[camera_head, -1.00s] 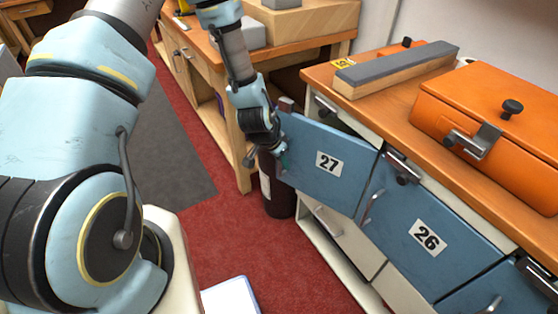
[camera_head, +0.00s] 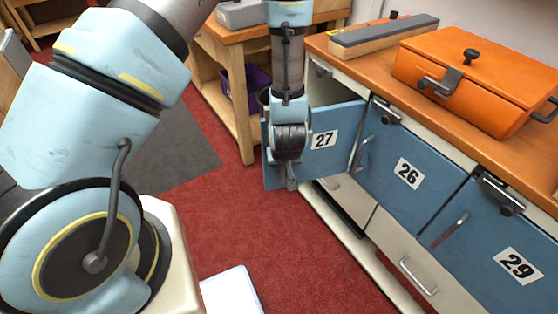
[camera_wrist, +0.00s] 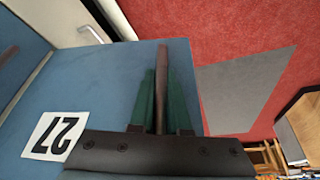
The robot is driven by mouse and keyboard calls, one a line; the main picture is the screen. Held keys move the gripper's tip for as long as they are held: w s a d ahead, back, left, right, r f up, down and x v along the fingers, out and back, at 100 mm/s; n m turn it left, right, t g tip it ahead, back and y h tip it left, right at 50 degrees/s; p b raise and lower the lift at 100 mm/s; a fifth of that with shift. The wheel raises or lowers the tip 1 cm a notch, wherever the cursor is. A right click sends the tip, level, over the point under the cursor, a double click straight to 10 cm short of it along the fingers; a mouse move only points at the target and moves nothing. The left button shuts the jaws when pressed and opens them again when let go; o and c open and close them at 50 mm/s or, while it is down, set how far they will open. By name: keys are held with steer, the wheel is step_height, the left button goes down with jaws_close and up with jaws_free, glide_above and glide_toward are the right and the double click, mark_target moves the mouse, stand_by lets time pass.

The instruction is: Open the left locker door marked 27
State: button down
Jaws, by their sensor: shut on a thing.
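The blue locker door marked 27 (camera_head: 347,118) stands swung out from the cabinet front in the head view, with the dark locker opening partly showing behind it. Its 27 label (camera_wrist: 55,137) appears upside down in the wrist view. My gripper (camera_wrist: 162,100) has its green fingers shut on the door's dark upright handle (camera_wrist: 161,75), near the door's free edge.
Closed blue doors 26 (camera_head: 390,195) and 29 (camera_head: 480,225) lie to the right. An orange box (camera_head: 440,62) and a grey-topped block (camera_head: 385,37) lie on the wooden countertop. A wooden bench (camera_head: 245,120) stands behind the door. Red floor is clear in front.

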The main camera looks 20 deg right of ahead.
steer(key=shift+n, duration=0.3)
steer(key=shift+s, duration=2.15)
steer(key=c, duration=0.9)
jaws_free()
steer(key=shift+d, duration=0.1)
steer(key=p+v, duration=0.1)
steer(key=v, duration=0.9)
steer(key=shift+s+r, duration=0.15)
steer(key=shift+r, duration=0.2)
